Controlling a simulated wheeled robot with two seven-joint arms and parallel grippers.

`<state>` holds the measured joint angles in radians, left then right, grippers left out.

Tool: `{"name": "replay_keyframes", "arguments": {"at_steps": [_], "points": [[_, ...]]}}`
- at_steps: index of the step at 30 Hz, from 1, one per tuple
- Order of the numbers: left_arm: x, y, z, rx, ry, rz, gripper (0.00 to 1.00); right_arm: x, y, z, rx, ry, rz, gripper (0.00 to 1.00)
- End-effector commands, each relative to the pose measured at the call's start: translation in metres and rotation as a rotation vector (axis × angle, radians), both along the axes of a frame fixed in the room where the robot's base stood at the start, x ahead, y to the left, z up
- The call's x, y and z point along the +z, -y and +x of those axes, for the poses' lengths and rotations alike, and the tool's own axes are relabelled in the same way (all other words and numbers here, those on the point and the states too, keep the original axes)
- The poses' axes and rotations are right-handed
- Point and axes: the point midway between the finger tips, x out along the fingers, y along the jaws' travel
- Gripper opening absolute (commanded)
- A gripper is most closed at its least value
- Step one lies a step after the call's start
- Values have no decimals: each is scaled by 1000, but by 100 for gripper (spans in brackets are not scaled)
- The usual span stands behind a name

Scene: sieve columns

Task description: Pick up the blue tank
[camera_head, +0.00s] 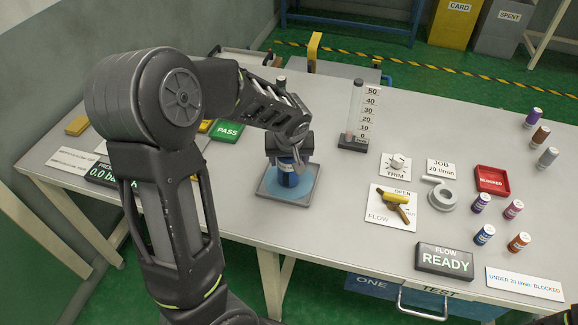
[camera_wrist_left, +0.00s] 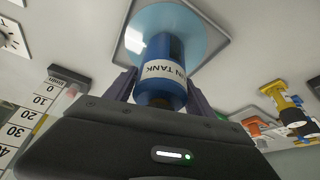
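The blue tank (camera_head: 288,174) stands on a light blue disc in a square grey tray (camera_head: 308,193) near the front of the table. In the left wrist view the tank (camera_wrist_left: 165,70) shows a white label reading "N TANK" and is between the two fingers of my left gripper (camera_wrist_left: 162,88). In the head view my left gripper (camera_head: 289,155) is over the tank and hides its upper part. The fingers lie close to its sides; I cannot tell whether they press on it.
A clear flow tube (camera_head: 355,108) with a scale stands to the right of the tray.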

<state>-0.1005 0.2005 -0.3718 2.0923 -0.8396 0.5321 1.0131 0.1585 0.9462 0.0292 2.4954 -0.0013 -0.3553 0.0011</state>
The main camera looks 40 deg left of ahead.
Motion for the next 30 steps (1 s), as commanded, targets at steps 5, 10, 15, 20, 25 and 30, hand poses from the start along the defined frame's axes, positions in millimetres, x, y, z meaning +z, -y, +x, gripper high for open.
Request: {"name": "replay_keyframes", "arguments": {"at_steps": [5,10,15,20,25,30], "points": [[0,0,0,0,0,0,47,0,0,0,0,0,0,79],[0,0,0,0,0,0,33,0,0,0,0,0,0,79],[0,0,0,0,0,0,19,0,0,0,0,0,0,79],[0,0,0,0,0,0,6,0,0,0,0,0,0,79],[0,0,0,0,0,0,0,0,0,0,0,0,0,79],[1,0,1,0,2,0,0,0,0,0,0,0,0,79]]}}
